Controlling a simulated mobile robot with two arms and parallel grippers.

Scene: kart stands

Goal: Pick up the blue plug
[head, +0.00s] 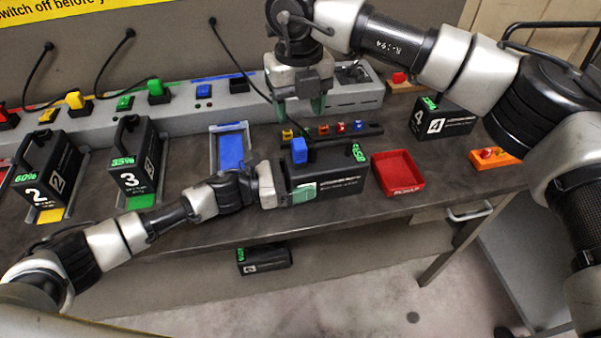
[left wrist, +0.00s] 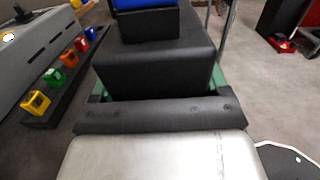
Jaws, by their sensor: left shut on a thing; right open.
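The blue plug (head: 299,150) stands upright on top of a black battery (head: 335,178) with a green percentage display. My left gripper (head: 303,192) is shut on that battery, with its green fingers on the sides. In the left wrist view, the battery (left wrist: 155,65) sits between the green fingers, and part of the blue plug (left wrist: 140,4) shows above it. I cannot tell whether the battery touches the table. My right gripper (head: 300,105) is open and empty, pointing down just above and behind the blue plug. A black cable runs down behind my right gripper.
A grey socket strip (head: 235,105) with coloured plugs and cables runs along the back. Batteries 2 (head: 45,178) and 3 (head: 137,165) stand left, and battery 4 (head: 440,118) right. An empty blue dock (head: 232,152) and a red tray (head: 398,172) flank the held battery.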

